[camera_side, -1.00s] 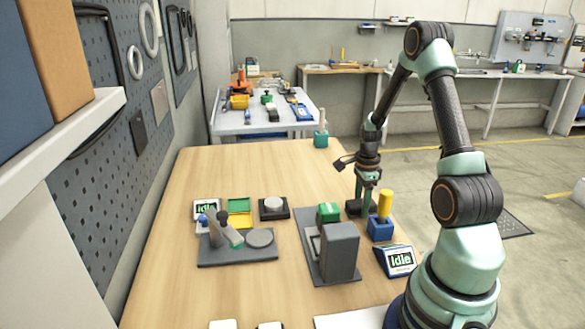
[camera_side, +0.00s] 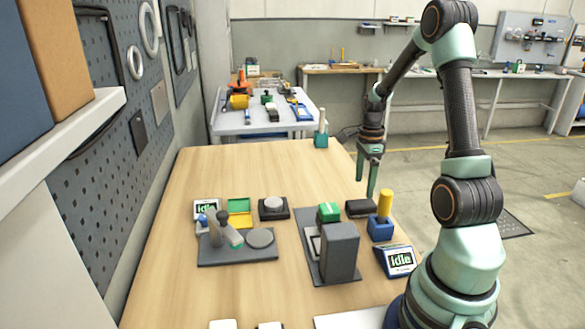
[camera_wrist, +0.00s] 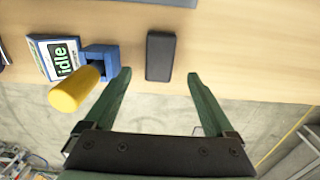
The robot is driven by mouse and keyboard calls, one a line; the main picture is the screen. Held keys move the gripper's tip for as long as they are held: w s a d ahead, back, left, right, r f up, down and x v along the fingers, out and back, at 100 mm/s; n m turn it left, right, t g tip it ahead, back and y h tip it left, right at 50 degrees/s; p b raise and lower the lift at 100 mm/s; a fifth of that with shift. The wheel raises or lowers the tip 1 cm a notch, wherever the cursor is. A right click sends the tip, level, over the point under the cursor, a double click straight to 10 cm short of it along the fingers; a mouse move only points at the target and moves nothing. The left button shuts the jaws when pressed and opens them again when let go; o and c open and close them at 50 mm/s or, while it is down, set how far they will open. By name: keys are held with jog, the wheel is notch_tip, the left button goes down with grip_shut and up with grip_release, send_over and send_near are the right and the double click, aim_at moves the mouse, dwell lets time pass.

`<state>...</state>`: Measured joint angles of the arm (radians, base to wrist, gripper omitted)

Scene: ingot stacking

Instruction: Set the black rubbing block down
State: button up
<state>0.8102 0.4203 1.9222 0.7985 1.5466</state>
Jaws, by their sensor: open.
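The black rubbing block (camera_side: 361,208) lies flat on the wooden table near its right edge, just behind the blue holder. It also shows in the wrist view (camera_wrist: 160,56), lying apart from the fingers and ahead of the gap between them. My gripper (camera_side: 366,188) hangs above and behind the block with its fingers pointing down. In the wrist view my gripper (camera_wrist: 157,73) is open, with its two green fingers wide apart and nothing between them.
A blue holder (camera_side: 380,229) with an upright yellow handle (camera_side: 385,203) stands beside the block. An idle display (camera_side: 400,261) stands in front of it. A grey machine (camera_side: 340,252) with a green part is to the left.

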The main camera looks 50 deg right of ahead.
aim_at(361, 203)
jog(key=w+a+r+n+t+h, duration=0.15)
jog(key=w+a+r+n, duration=0.25)
jog(key=a+r+n, duration=0.8)
jog(key=s+a+r+n+t, duration=0.1)
jog(key=a+r+n+t, duration=0.1)
jog(key=a+n, duration=0.5)
jog(key=s+a+r+n+t+y, duration=0.1)
jog(key=s+a+r+n+t, duration=0.1)
jog(key=a+n, duration=0.6)
jog(key=shift+a+r, duration=0.35)
jog(key=shift+a, duration=0.65)
